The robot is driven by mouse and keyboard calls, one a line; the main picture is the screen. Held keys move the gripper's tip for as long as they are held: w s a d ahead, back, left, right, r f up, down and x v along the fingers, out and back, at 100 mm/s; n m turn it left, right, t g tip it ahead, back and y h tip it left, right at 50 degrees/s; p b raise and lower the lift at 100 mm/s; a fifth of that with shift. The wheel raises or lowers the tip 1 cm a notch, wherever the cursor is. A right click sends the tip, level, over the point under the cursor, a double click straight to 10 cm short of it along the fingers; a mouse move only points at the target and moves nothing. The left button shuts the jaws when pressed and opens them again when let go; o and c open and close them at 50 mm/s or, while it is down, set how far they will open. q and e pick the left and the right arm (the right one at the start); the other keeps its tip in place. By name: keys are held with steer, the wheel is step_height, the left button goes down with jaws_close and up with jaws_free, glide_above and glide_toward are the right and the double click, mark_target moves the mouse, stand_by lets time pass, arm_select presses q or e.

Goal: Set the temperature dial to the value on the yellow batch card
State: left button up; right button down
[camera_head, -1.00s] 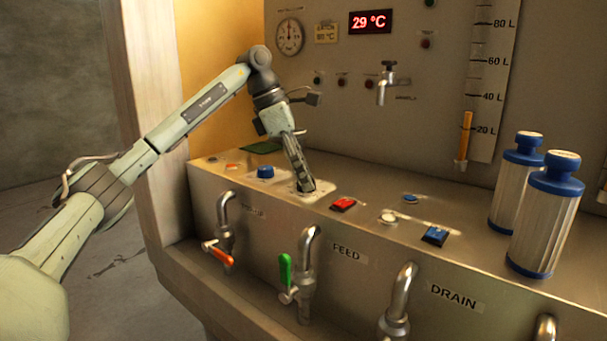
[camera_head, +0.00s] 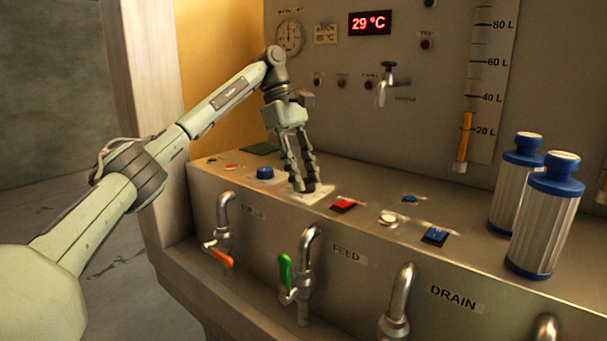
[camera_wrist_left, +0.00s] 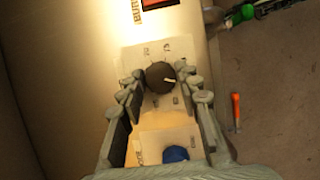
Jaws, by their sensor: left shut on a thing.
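The temperature dial (camera_wrist_left: 160,77) is a round dark knob with a pale pointer line on a light plate with small marks, seen in the left wrist view. My left gripper (camera_wrist_left: 146,84) has its fingers on both sides of the dial, shut on it. In the head view the left gripper (camera_head: 305,188) reaches down to the dial plate (camera_head: 318,196) and hides the knob. The red display (camera_head: 370,22) reads 29 °C. The yellow batch card (camera_head: 326,34) is on the back panel; its number is too small to read surely. My right gripper is not in view.
A blue knob (camera_head: 265,173) stands left of the dial and a red switch (camera_head: 344,205) right of it. Taps with orange (camera_head: 222,258) and green (camera_head: 285,271) handles line the front. Two blue-capped canisters (camera_head: 541,220) stand at the right.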

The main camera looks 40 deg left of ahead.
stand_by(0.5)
arm_select(q)
steer(key=o, duration=1.2)
steer(key=shift+c, duration=0.2)
steer(key=v, duration=1.2)
